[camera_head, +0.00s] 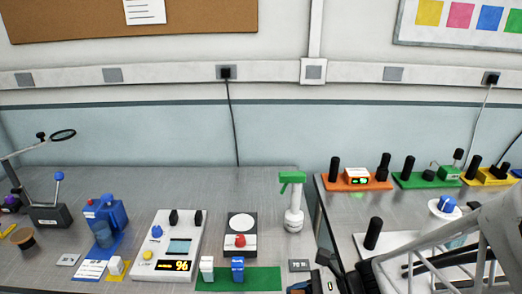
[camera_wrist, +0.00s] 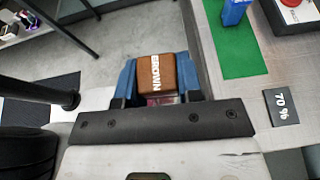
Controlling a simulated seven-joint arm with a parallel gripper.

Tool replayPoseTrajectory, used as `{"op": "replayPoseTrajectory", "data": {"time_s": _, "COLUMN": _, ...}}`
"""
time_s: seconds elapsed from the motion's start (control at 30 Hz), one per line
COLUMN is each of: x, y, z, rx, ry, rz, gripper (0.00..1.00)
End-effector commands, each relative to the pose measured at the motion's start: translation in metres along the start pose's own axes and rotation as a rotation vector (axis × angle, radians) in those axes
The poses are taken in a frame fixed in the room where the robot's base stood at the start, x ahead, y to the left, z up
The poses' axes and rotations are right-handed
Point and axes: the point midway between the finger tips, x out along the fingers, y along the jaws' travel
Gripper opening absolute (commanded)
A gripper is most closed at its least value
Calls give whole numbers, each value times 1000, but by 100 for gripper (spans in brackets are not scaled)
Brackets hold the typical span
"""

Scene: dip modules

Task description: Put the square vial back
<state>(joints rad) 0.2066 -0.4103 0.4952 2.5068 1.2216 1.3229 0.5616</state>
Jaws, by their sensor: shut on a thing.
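A square vial with a brown top marked "BROWN" (camera_wrist: 157,74) is between the blue fingers of my gripper (camera_wrist: 157,84) in the wrist view. The fingers are shut on its two sides, and a reddish clear part shows below the top. The vial is held over the floor gap beside the table edge. In the head view my gripper (camera_head: 325,284) is at the bottom edge, right of the green mat (camera_head: 264,280), and the vial cannot be made out there. A white-topped vial (camera_head: 207,266) and a blue-topped vial (camera_head: 237,266) stand upright on the mat.
A "70 %" tag (camera_head: 299,265) lies right of the mat. Behind the mat are a red-knobbed device (camera_head: 241,243) and a green-topped spray bottle (camera_head: 293,205). A second table (camera_head: 340,200) is right, past a gap.

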Motion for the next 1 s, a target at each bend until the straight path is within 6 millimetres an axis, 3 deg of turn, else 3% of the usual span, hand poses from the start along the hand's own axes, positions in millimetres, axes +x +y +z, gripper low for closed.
{"op": "replayPoseTrajectory", "data": {"time_s": 0.2, "x": 4, "y": 21, "z": 0, "rx": -16, "ry": 0, "rz": 36, "gripper": 6}}
{"op": "replayPoseTrajectory", "data": {"time_s": 0.57, "x": 4, "y": 22, "z": 0, "rx": -17, "ry": 0, "rz": 38, "gripper": 6}}
{"op": "replayPoseTrajectory", "data": {"time_s": 0.77, "x": 7, "y": 14, "z": 1, "rx": -16, "ry": 0, "rz": 38, "gripper": 6}}
{"op": "replayPoseTrajectory", "data": {"time_s": 1.0, "x": 18, "y": -13, "z": 2, "rx": -15, "ry": 0, "rz": 39, "gripper": 6}}
